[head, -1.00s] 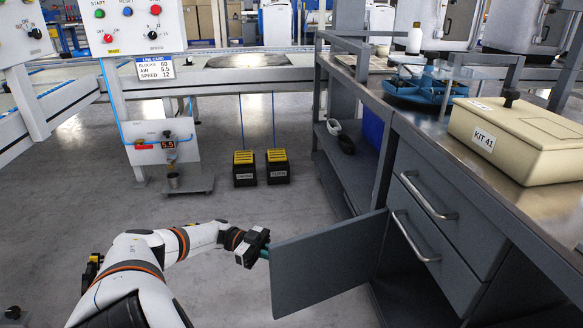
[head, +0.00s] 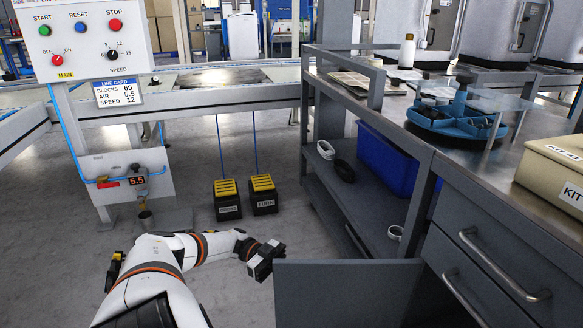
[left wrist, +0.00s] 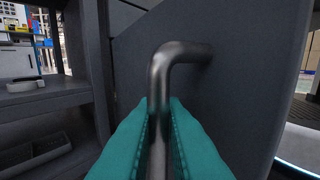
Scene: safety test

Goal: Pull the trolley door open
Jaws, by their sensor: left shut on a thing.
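The trolley door (head: 345,295) is a flat dark grey panel, swung out from the trolley (head: 431,170) at the lower right of the head view. My left gripper (head: 268,260) is at the door's free left edge. In the left wrist view, its teal fingers (left wrist: 158,135) are shut around the door's bent metal handle (left wrist: 177,58). The handle is hidden in the head view. The lower part of the door is cut off by the frame. My right gripper is in neither view.
Two black and yellow pedal boxes (head: 228,201) stand on the floor beyond my left arm. A blue bin (head: 386,160) sits on the trolley shelf.

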